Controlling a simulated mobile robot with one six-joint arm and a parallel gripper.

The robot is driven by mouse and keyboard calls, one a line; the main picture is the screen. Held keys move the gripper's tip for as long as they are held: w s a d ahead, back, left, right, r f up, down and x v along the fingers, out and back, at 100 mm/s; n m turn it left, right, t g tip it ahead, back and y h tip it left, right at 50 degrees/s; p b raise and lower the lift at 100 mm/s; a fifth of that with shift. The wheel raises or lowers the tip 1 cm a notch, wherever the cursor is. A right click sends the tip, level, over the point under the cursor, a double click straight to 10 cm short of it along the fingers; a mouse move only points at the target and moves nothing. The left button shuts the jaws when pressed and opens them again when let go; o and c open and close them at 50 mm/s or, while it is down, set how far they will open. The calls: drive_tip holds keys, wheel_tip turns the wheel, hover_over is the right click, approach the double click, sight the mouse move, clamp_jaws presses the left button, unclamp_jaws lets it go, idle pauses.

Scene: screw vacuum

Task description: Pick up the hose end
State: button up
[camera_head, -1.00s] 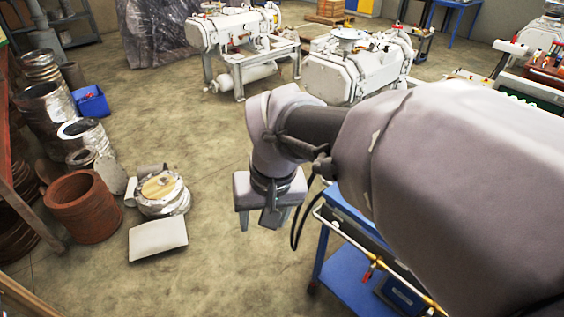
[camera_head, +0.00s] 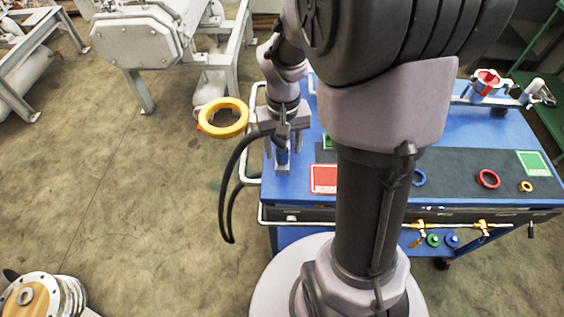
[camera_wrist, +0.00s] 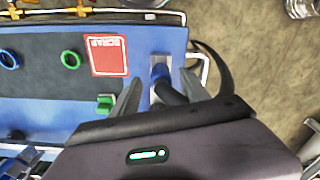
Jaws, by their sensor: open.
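The hose end appears as a blue and dark cylinder (camera_head: 282,156) at the left edge of the blue cart top. A black hose (camera_head: 225,195) loops from beside it down off the cart's left side. My gripper (camera_head: 283,150) is over it, pointing down. In the wrist view, the dark cylinder of the hose end (camera_wrist: 170,94) lies between the two fingers of my gripper (camera_wrist: 162,80), with a blue part just past it. The fingers are apart, with gaps visible on both sides. Part of the hose end is hidden by my gripper.
The cart top (camera_head: 300,186) holds a red sign (camera_head: 323,178), coloured rings such as a red one (camera_head: 488,179), and a green sign (camera_head: 534,163). White machinery (camera_head: 140,40) stands behind.

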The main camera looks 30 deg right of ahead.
wheel_tip(320, 180, down, 2)
drive_tip(key=shift+w+f, duration=0.1)
drive_tip(key=shift+f, duration=0.1)
drive_tip(key=shift+r, duration=0.15)
drive_tip(key=shift+c, duration=1.3)
clamp_jaws()
